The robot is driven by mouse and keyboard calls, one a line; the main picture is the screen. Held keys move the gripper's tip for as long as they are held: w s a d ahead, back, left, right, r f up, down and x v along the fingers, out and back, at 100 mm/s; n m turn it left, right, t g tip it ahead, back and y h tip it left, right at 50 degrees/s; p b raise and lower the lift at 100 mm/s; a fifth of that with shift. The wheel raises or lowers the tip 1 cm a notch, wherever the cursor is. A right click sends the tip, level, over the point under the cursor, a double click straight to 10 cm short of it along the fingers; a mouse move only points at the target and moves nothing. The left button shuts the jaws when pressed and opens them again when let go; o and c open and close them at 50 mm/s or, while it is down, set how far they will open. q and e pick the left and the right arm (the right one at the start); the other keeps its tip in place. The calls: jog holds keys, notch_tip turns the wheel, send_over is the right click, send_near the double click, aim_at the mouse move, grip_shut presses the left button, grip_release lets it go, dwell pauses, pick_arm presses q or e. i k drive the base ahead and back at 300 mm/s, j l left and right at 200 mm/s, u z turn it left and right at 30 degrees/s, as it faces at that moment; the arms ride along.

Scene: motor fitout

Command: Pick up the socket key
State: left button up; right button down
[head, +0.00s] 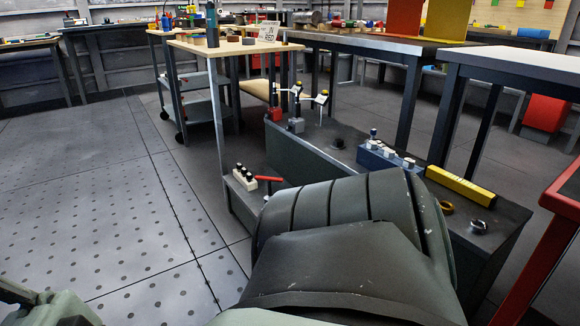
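I cannot make out for sure which item is the socket key. Small upright tools with pale cross-pieces and yellow tips (297,92) stand at the far end of the low dark bench (318,150), above a red block (275,114) and a grey block (296,125). Another upright tool with a pale head (321,99) stands just right of them. A red-handled item (268,179) lies at the bench's left side, partly hidden by my large dark arm link.
A blue block with white-topped pieces (386,155), a yellow box (460,187), a brass ring (445,207) and a silver part (479,227) lie on the bench. A wheeled cart (230,48) stands behind. A red-edged table (562,200) is at right. The left floor is clear.

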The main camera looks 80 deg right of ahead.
aim_at(269, 179)
jog(key=z, duration=2.3)
